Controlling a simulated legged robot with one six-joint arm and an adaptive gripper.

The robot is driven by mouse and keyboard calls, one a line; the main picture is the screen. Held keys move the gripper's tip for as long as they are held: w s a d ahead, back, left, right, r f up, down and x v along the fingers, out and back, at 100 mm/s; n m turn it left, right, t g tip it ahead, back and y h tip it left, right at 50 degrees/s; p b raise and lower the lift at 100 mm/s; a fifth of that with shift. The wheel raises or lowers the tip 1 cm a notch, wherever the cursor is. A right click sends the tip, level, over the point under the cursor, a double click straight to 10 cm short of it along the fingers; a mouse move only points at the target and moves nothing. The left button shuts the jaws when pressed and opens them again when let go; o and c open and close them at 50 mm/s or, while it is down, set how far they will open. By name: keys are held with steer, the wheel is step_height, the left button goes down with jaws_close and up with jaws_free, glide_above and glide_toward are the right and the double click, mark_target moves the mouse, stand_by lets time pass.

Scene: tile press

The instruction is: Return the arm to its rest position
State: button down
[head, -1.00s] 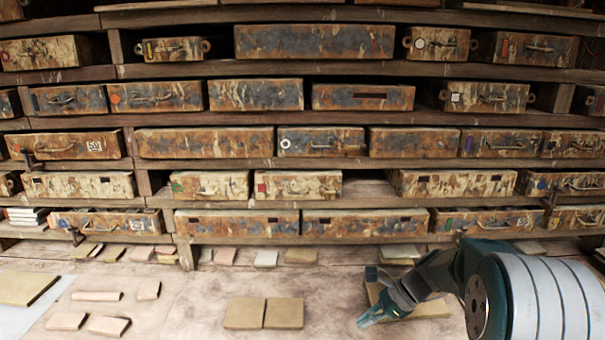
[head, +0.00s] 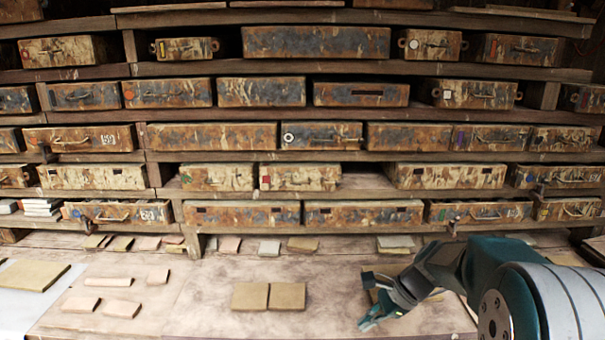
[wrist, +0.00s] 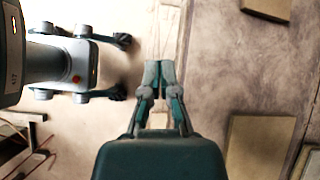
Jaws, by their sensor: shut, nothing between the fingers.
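My gripper (head: 366,300) is at the lower right in the head view, on my teal arm, low over the work surface. It also shows in the wrist view (wrist: 158,75), where its fingers are together with nothing between them. Behind it in the head view, a tan tile (head: 374,284) is partly hidden by the arm. In the wrist view, part of my own body shows at the left.
Two tan tiles (head: 268,296) lie side by side on the wooden work surface (head: 200,305). Several small pinkish tiles (head: 108,282) lie at the left. Shelves of worn metal drawers (head: 260,92) rise behind. The surface between the tan tiles and my gripper is clear.

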steer(key=s+d+r+n+t+h, duration=0.1)
steer(key=s+r+n+t+h, duration=0.1)
steer(key=s+r+n+h, duration=0.2)
steer(key=s+d+r+n+t+h, duration=0.1)
steer(key=s+r+n+t+h, duration=0.2)
steer(key=s+n, duration=0.8)
steer(key=s+r, duration=0.2)
steer(key=s, duration=0.5)
steer(key=shift+r+n+t+h, duration=0.2)
steer(key=shift+n+t+h, duration=0.1)
steer(key=shift+h, duration=0.1)
